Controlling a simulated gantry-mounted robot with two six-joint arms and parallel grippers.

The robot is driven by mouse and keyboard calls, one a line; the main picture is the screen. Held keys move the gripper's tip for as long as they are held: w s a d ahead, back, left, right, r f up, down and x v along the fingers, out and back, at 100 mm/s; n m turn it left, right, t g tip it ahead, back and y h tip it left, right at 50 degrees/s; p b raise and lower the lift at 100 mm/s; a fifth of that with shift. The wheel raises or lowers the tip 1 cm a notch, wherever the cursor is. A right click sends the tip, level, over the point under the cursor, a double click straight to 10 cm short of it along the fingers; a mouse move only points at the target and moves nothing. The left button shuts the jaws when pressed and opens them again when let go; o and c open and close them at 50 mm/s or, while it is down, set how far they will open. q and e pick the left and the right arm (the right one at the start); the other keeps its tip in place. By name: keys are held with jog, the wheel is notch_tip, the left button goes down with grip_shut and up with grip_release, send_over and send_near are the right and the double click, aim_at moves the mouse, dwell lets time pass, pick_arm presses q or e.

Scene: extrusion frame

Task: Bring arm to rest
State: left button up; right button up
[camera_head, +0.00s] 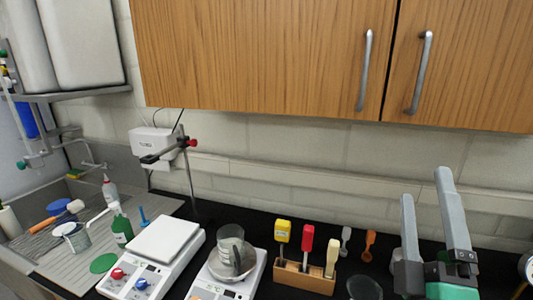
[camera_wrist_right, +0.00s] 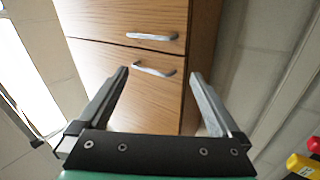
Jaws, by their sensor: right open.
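My right gripper (camera_head: 425,195) is at the lower right of the head view, with its two grey fingers pointing up and spread apart. It is open and empty, held above the dark bench in front of the tiled wall. In the right wrist view the same gripper (camera_wrist_right: 160,80) shows its fingers apart with nothing between them. The wooden cabinet doors (camera_wrist_right: 130,75) lie beyond the fingertips. My left gripper is not in the head view.
A glass vessel (camera_head: 364,288) is close left of my right gripper. Wall cabinets (camera_head: 270,50) hang above.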

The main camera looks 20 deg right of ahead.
jog(key=s+a+r+m+t+y, duration=0.55)
jog(key=a+r+m+y, duration=0.55)
jog(key=y, duration=0.4)
notch_tip(320, 180, up, 28)
jog(key=n+p, duration=0.1)
jog(key=p, duration=2.6)
jog(key=shift+w+a, duration=0.15)
jog(key=shift+t, duration=0.25)
